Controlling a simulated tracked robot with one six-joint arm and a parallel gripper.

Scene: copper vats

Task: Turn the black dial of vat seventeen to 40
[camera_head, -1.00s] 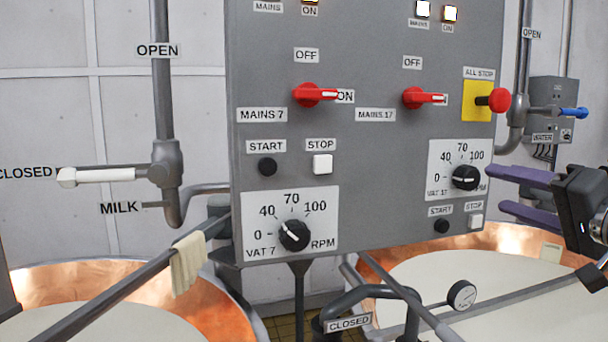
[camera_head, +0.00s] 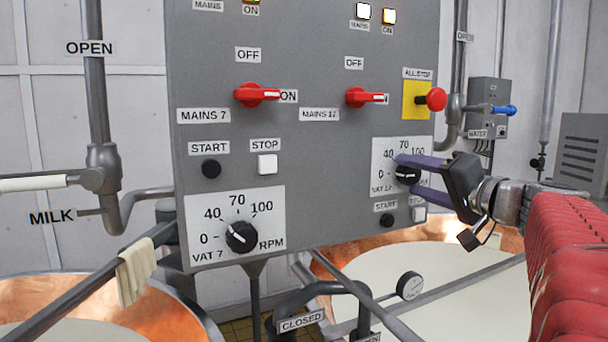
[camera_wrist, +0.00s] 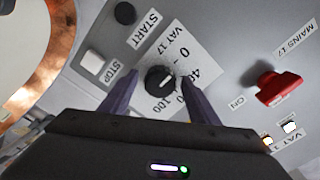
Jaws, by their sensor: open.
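The vat 17 black dial (camera_head: 407,174) sits on a white scale plate (camera_head: 382,150) marked 0, 40, 70 and 100, at the panel's lower right. In the wrist view the dial (camera_wrist: 160,80) lies between my two purple fingers, and its white mark appears to point towards the 0 side. My gripper (camera_head: 404,172) is open, with one fingertip on each side of the dial; the wrist view also shows the gripper (camera_wrist: 158,86). I cannot tell whether the fingers touch the dial. The fingers partly hide the scale.
Close by are a black START button (camera_head: 387,221), a white STOP button (camera_head: 419,213), the red MAINS 17 switch (camera_head: 366,97) and the red ALL STOP knob (camera_head: 436,99). The vat 7 dial (camera_head: 242,237) is further left. A rail and copper vat lie below.

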